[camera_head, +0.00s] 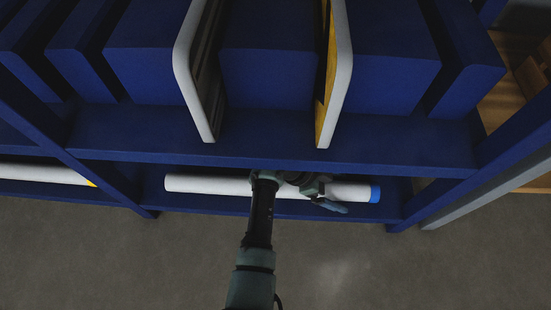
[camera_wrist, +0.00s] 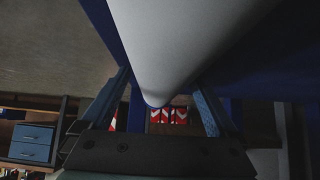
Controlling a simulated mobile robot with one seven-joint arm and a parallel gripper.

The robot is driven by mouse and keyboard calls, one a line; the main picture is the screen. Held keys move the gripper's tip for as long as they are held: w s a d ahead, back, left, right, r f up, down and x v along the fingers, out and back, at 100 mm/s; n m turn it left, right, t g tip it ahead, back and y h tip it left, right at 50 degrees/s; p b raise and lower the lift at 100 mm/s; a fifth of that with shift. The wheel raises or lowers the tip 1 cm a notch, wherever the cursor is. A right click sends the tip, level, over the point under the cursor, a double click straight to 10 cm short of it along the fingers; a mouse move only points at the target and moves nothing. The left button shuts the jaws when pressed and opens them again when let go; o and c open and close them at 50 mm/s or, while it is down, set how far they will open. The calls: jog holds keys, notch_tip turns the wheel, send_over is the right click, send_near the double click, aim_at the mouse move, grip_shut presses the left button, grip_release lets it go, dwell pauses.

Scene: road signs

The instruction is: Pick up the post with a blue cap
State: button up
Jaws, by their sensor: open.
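A long white post (camera_head: 215,185) with a blue cap (camera_head: 375,194) at its right end lies flat on the lowest blue shelf in the head view. My gripper (camera_head: 328,205) is at the post's right half, just left of the cap, and hides part of the post. In the wrist view the post (camera_wrist: 170,40) runs lengthwise between the two spread fingers of my gripper (camera_wrist: 163,95). The gripper is open. I cannot tell whether either finger touches the post.
Another white post (camera_head: 45,174) with a yellow end lies on the same level at left. The blue shelf (camera_head: 280,140) above holds signs on edge, including a white-rimmed one (camera_head: 200,70) and a yellow-backed one (camera_head: 332,75). A shelf upright (camera_head: 400,212) stands right of the cap. The floor in front is clear.

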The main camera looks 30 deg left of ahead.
grip_shut()
dwell(0.3)
jog(key=shift+r, duration=0.15)
